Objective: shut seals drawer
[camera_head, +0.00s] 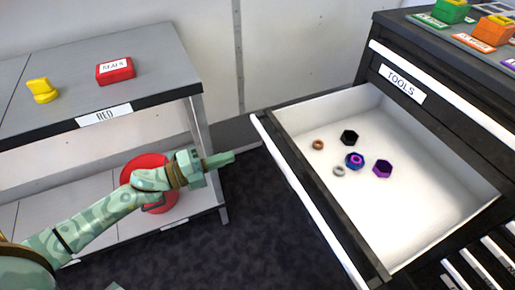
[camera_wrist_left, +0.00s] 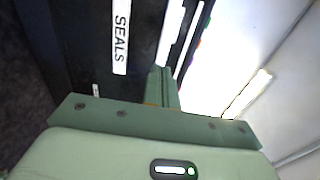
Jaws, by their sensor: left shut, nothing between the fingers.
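An open drawer (camera_head: 430,215) sticks out of the dark cabinet, below the front labelled TOOLS. Its white tray holds several small rings and nuts. Its dark front with a pale edge strip faces left, and its outer face is hidden in the head view. In the left wrist view a dark drawer front carries a white SEALS label (camera_wrist_left: 121,35). My left gripper (camera_head: 222,159) is shut and empty, left of the open drawer's front and apart from it in the head view. Its fingers (camera_wrist_left: 162,88) point toward the dark front in the wrist view. My right gripper is not in view.
A grey shelf unit (camera_head: 150,55) at left bears a yellow item (camera_head: 42,92) and a red SEALS box (camera_head: 115,71). A red round object (camera_head: 150,168) sits behind my left forearm. Coloured blocks stand on the cabinet top. Dark floor lies clear between shelf and drawer.

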